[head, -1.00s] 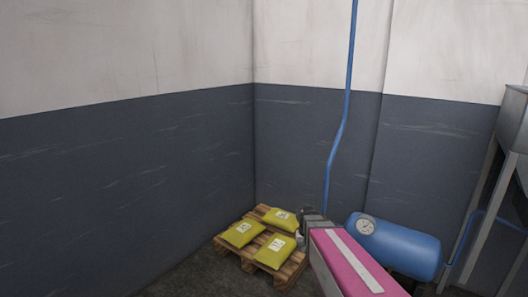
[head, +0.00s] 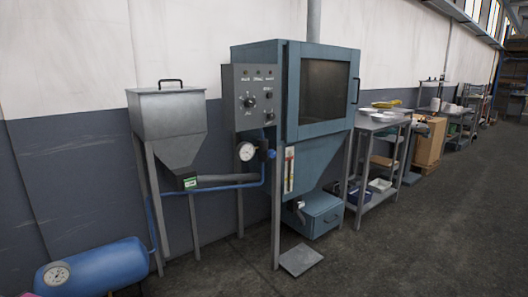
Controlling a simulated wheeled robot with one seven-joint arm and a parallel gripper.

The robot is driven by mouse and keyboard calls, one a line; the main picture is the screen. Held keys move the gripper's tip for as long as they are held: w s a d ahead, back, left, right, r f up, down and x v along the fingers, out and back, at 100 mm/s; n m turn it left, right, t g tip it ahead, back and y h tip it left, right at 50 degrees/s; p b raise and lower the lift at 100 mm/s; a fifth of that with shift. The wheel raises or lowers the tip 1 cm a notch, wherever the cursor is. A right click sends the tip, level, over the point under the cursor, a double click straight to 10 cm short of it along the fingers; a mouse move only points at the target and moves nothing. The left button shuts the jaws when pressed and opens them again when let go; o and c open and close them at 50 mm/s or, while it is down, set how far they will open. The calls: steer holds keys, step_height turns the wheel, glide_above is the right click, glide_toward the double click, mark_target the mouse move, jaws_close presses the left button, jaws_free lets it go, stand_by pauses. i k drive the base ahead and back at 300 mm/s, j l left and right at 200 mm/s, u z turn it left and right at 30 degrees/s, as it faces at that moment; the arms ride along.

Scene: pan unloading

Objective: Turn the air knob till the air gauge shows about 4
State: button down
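The air gauge (head: 246,151), a round white dial, sits on the blue air line at the left side of the blue-grey blasting cabinet (head: 320,95), below the control panel. Its needle is too small to read. A dark fitting with a blue knob (head: 271,154) is just right of the gauge; it looks like the air knob. A second round dial (head: 57,274) is on the end of the blue air tank (head: 95,268) at lower left. My gripper is not in view; only a sliver of pink, likely my arm, shows at the bottom left corner.
A grey control panel (head: 256,97) with a dial and lamps is above the gauge. A grey hopper (head: 168,115) on legs stands left. A foot pedal (head: 300,261) lies on the floor before the cabinet. A shelf table (head: 381,121) stands right. The floor at right is clear.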

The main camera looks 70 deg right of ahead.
mark_target(272, 153)
steer(key=z, duration=2.8)
